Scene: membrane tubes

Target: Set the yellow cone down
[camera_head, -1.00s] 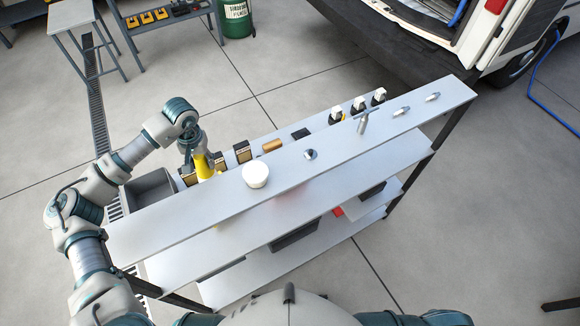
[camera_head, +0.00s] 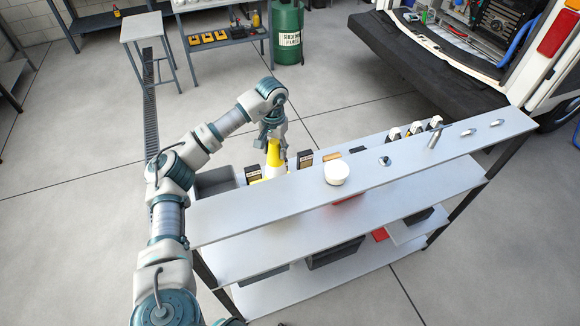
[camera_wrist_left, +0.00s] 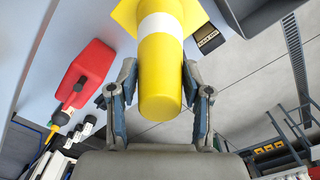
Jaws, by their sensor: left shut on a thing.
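The yellow cone (camera_head: 273,156) with a white band is upright behind the top shelf board of the grey rack, its lower part hidden by the board. My left gripper (camera_head: 273,132) is around the cone's top from above. In the left wrist view the cone (camera_wrist_left: 160,75) runs between the two fingers of the left gripper (camera_wrist_left: 160,100), which are shut on it. Its square yellow base shows at the top of that view. Whether the base touches a surface below cannot be told. My right gripper is not in view.
A white tub (camera_head: 337,173) stands on the top shelf board (camera_head: 240,208). A grey bin (camera_head: 215,181) is left of the cone, and small dark boxes (camera_head: 305,159) are right of it. A red can (camera_wrist_left: 85,75) shows in the wrist view. A van stands at upper right.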

